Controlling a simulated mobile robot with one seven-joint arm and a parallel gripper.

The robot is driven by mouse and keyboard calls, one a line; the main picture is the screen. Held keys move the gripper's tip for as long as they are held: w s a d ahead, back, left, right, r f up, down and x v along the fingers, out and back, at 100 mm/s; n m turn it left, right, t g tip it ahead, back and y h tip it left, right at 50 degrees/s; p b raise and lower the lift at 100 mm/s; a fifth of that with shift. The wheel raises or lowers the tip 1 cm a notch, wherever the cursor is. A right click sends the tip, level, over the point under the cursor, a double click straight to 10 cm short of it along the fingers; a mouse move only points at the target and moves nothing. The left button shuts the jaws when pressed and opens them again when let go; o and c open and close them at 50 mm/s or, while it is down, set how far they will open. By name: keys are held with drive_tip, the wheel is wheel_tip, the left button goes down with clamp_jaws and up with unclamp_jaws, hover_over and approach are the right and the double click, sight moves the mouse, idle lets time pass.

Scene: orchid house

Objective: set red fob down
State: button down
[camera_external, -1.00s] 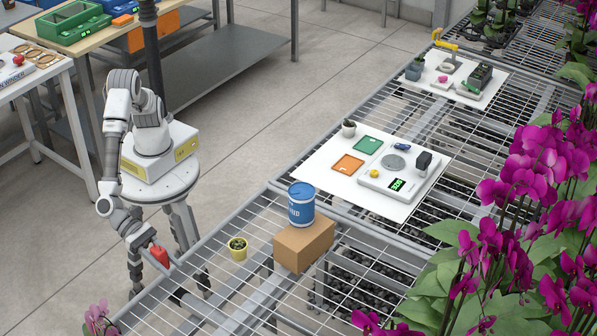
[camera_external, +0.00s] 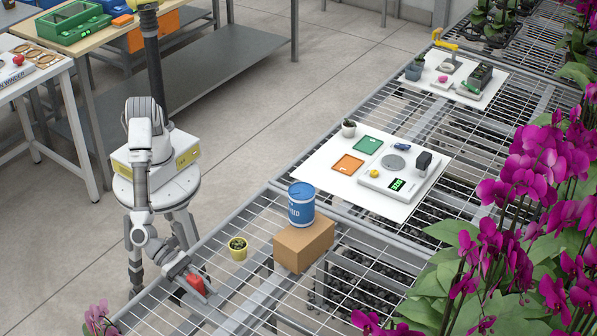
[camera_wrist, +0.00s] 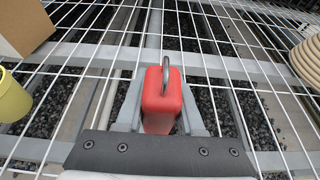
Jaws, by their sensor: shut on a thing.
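The red fob (camera_external: 196,283) is a small red block with a grey metal ring on top. In the wrist view the fob (camera_wrist: 161,108) stands between the two grey fingers of my gripper (camera_wrist: 160,112), which is shut on it. In the external view my gripper (camera_external: 197,286) is low over the near left part of the wire-mesh bench (camera_external: 255,305). I cannot tell whether the fob touches the mesh. Its underside is hidden.
A cardboard box (camera_external: 304,245) with a blue tub (camera_external: 301,205) on it and a yellow pot (camera_external: 238,248) stand to the right of my gripper. Farther back, a white board (camera_external: 395,208) holds an orange mat (camera_external: 347,164), a green mat (camera_external: 369,145) and a scale (camera_external: 375,183).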

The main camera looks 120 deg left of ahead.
drive_tip(key=shift+f, duration=0.15)
drive_tip(key=c, duration=0.5)
unclamp_jaws()
drive_tip(key=shift+r, duration=0.2)
drive_tip(key=shift+s+r, duration=0.15)
drive_tip(key=shift+s, duration=0.1)
drive_tip(key=p+v, duration=0.2)
drive_tip(key=v, duration=0.9)
drive_tip(key=shift+s, duration=0.2)
